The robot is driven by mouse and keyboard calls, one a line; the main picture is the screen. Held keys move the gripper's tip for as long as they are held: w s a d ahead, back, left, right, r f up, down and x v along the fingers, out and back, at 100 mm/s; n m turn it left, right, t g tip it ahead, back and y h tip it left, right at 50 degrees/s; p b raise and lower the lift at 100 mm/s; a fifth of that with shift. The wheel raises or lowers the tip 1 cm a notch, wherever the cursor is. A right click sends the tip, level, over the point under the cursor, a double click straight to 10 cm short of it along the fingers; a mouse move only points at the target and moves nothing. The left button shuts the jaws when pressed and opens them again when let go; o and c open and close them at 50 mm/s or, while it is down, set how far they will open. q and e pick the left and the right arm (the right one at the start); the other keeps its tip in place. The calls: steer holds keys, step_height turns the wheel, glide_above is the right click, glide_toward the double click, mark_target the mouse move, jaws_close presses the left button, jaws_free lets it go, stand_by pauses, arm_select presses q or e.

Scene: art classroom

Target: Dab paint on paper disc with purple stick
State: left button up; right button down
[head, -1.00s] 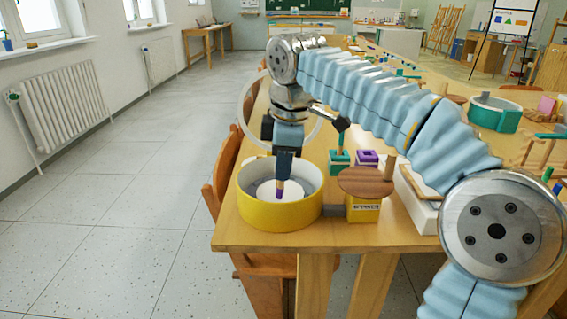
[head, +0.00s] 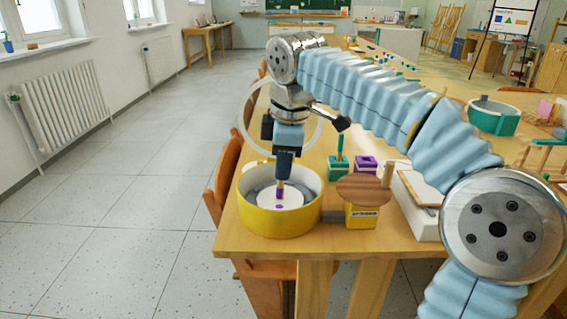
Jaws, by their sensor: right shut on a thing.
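A white paper disc (head: 292,200) lies inside the round yellow tub (head: 283,221) near the table's left front corner. A small purple paint mark shows on the disc. My right gripper (head: 283,178) points down into the tub and is shut on the purple stick (head: 280,192), a wooden stick with a purple end. The purple end is over the disc; I cannot tell whether it touches. The upper part of the stick is hidden in the gripper. My left gripper is not in view.
Right of the tub stands a yellow box (head: 361,215) under a brown wooden lid (head: 363,189). Behind it are a green holder (head: 339,170) with a green stick and a purple holder (head: 366,164). A white box (head: 415,210) stands further right. A chair (head: 224,180) is at the table's left edge.

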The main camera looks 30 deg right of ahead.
step_height(320, 180, up, 3)
steer(key=shift+f+p, duration=0.1)
steer(key=shift+p, duration=0.9)
steer(key=shift+r, duration=2.3)
